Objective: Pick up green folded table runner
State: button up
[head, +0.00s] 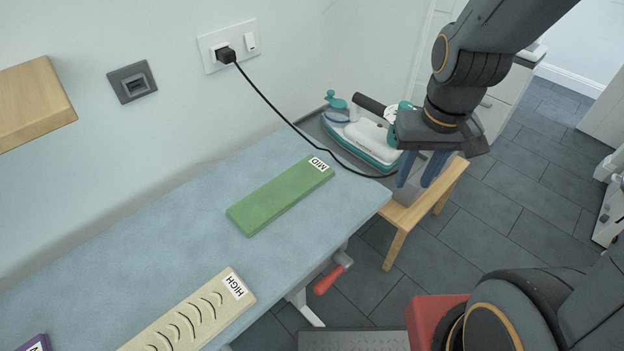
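The green folded table runner (279,197) lies flat on the blue-covered ironing table (180,215), with a white label reading MID at its far right end. My gripper (415,182) is to the right of the runner, past the table's right end, with its blue fingers pointing down. A gap shows between the fingers and they look apart, with nothing seen held between them. The runner is fully in view and nothing touches it.
A cream folded piece (190,318) labelled HIGH and a purple piece (35,344) lie nearer. A teal and white iron (362,137) stands behind my gripper, its black cord (290,122) running to a wall socket. A wooden stool (425,205) is below. A wooden shelf (35,100) juts out left.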

aim_at(252, 213)
jog(key=z, duration=0.05)
jog(key=k, duration=0.85)
jog(key=u, duration=0.45)
jog(key=i, duration=0.85)
jog(key=z, duration=0.05)
